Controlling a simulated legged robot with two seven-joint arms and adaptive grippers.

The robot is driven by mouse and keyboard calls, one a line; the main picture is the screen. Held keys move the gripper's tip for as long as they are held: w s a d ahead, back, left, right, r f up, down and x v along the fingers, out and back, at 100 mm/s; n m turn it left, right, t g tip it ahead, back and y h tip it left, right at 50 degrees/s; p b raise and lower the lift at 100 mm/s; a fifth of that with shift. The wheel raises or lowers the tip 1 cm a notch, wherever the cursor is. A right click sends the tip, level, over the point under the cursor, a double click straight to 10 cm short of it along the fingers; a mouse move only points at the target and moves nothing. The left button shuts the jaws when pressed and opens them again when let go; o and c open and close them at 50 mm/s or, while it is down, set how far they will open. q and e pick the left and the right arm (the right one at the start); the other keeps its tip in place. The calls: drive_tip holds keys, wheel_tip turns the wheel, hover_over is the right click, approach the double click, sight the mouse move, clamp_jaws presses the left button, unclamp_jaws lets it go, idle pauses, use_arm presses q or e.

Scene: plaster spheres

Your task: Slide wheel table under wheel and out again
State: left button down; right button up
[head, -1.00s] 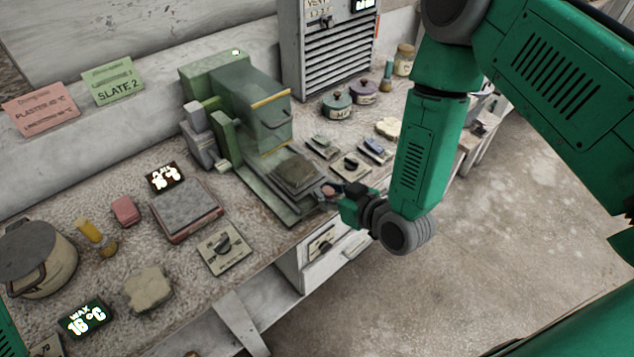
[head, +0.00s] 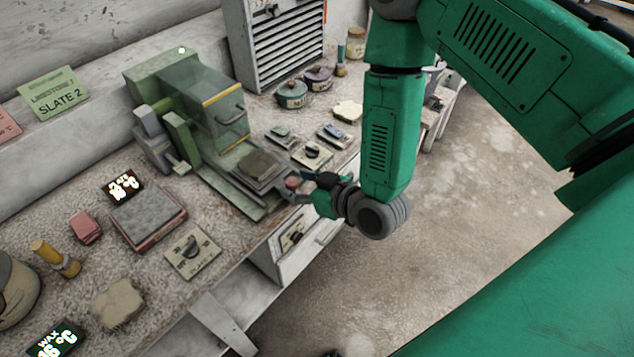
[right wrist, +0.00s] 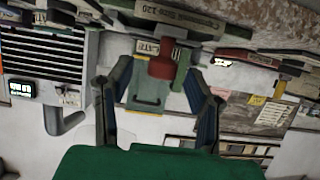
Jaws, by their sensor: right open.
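A green machine (head: 160,75) stands on the bench, with a clear hood (head: 222,90) over its wheel space. I cannot make out the wheel itself behind the hood. The wheel table (head: 268,178) sticks out at the machine's front and bears a dark square slab (head: 257,164). A red knob (head: 292,183) is at the table's front end. My right gripper (head: 301,187) is at that knob. In the right wrist view its open fingers (right wrist: 160,82) stand on either side of the red knob (right wrist: 162,68), apart from it. My left gripper is out of view.
A dial plate (head: 192,251), a grey slab on a red base (head: 148,215) and a pink block (head: 86,227) lie left of the machine. Small switch plates (head: 312,154) and lidded pots (head: 292,94) are right of it. Open floor (head: 480,190) lies in front.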

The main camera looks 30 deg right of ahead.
drive_tip(key=v, duration=1)
drive_tip(key=shift+s+r, duration=0.15)
drive_tip(key=shift+s, duration=0.15)
drive_tip(key=s+d+f+m+g+h+b, duration=0.1)
drive_tip(key=s+d+f+g+h+b, duration=0.1)
drive_tip(key=s+f+g+b, duration=0.3)
drive_tip(key=s+d+f+m+g+h+b, duration=0.2)
drive_tip(key=s+f+g+b, duration=0.3)
drive_tip(key=s+f, duration=0.7)
wheel_tip(320, 180, down, 7)
drive_tip(key=shift+f+g+h, duration=0.2)
drive_tip(key=shift+g+h, duration=0.1)
drive_tip(key=shift+g, duration=0.7)
drive_tip(key=shift+w+d, duration=0.1)
drive_tip(key=shift+w, duration=0.05)
